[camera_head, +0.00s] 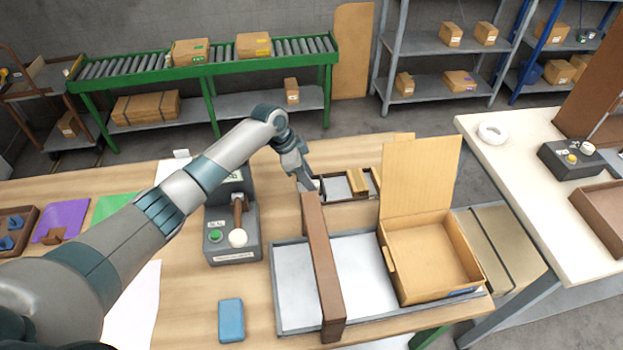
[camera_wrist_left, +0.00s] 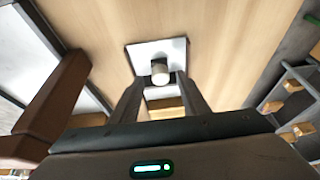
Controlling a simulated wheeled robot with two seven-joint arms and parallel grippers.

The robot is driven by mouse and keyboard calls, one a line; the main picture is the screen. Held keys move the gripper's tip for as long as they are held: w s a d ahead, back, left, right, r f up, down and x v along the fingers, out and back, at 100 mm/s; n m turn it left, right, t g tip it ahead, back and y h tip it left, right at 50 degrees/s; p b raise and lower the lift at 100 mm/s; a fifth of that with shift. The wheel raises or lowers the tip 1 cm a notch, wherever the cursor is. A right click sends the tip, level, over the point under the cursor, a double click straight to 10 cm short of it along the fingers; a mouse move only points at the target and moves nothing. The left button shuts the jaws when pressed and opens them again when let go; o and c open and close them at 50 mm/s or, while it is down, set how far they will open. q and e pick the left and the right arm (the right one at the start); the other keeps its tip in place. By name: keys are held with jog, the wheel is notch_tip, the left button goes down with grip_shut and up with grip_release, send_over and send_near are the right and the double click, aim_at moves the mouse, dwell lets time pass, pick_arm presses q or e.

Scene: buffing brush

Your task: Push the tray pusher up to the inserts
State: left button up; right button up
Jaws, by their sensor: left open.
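A small dark-framed tray (camera_head: 338,188) lies on the wooden bench, with a pale floor and tan blocks (camera_head: 357,181), probably the inserts, at its right. My left gripper (camera_head: 308,184) is at the tray's left end, pointing down, and open. In the left wrist view a pale plate (camera_wrist_left: 142,52) with a round whitish knob (camera_wrist_left: 160,72), probably the tray pusher, shows just ahead of the open fingers. The knob lines up with the gap between them; I cannot tell whether they touch it. A tan block (camera_wrist_left: 166,112) shows between the fingers. My right gripper is out of view.
A brown bar (camera_head: 323,265) spans a large grey tray (camera_head: 276,290) close to my gripper. An open cardboard box (camera_head: 430,258) stands at its right. A grey control box (camera_head: 232,250), with a green button, and a blue block (camera_head: 231,320) are at left.

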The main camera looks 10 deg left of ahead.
pick_arm(q)
jog(key=shift+x, duration=1.4)
grip_shut()
jog(key=w+d+b, duration=0.1)
jog(key=d, duration=0.1)
jog(key=w+d+b, duration=0.1)
jog(key=d, duration=0.2)
jog(key=w+d+b, duration=0.1)
jog(key=d, duration=0.1)
jog(key=shift+w+d+f+b, duration=0.1)
jog(key=shift+d+b, duration=0.1)
jog(key=shift+b, duration=0.1)
jog(key=shift+w+d, duration=0.15)
jog(key=shift+d, duration=0.2)
grip_release()
